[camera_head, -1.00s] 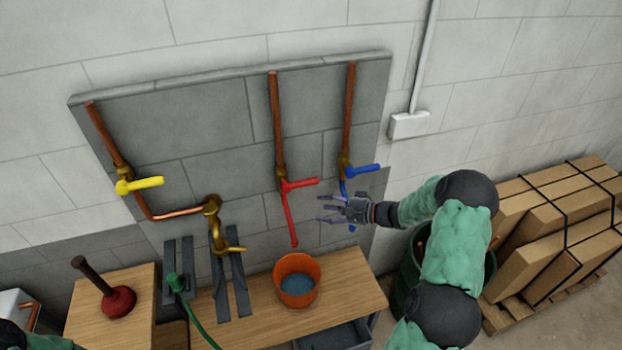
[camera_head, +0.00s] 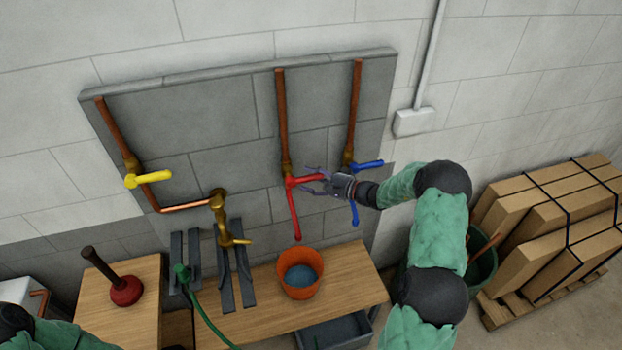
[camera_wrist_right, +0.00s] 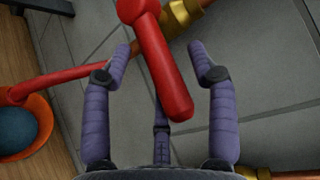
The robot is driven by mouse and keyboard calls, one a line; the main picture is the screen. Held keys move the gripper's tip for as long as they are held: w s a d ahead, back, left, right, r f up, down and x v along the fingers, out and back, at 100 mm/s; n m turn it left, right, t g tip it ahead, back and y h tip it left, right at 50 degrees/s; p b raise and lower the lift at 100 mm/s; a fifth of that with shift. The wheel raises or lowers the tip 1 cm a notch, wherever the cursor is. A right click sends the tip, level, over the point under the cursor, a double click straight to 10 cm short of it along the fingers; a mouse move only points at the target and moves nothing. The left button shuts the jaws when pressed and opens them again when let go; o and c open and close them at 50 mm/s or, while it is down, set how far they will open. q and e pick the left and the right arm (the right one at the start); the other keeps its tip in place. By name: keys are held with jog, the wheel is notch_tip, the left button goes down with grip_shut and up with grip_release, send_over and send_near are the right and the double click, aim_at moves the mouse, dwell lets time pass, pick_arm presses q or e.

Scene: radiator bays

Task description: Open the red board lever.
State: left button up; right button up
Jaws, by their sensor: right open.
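The red lever (camera_head: 306,179) sticks out to the right from its valve on the grey wall board (camera_head: 223,110), with a red spout (camera_head: 294,215) hanging below. In the right wrist view the lever (camera_wrist_right: 160,70) lies between the spread fingers of my right gripper (camera_wrist_right: 163,55). My right gripper (camera_head: 314,182) is open at the lever's free end. I cannot tell whether any finger touches it. Of my left arm only a part shows at the lower left corner; its gripper is out of view.
A blue lever (camera_head: 368,165) and blue spout (camera_head: 354,212) sit close beside my right gripper. A yellow lever (camera_head: 150,179) is farther left. An orange bucket (camera_head: 300,286) stands below on the wooden bench (camera_head: 345,270). Boxes (camera_head: 545,215) are stacked at the right.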

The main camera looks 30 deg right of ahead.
jog(key=shift+w+a, duration=0.15)
jog(key=shift+w, duration=0.05)
grip_shut()
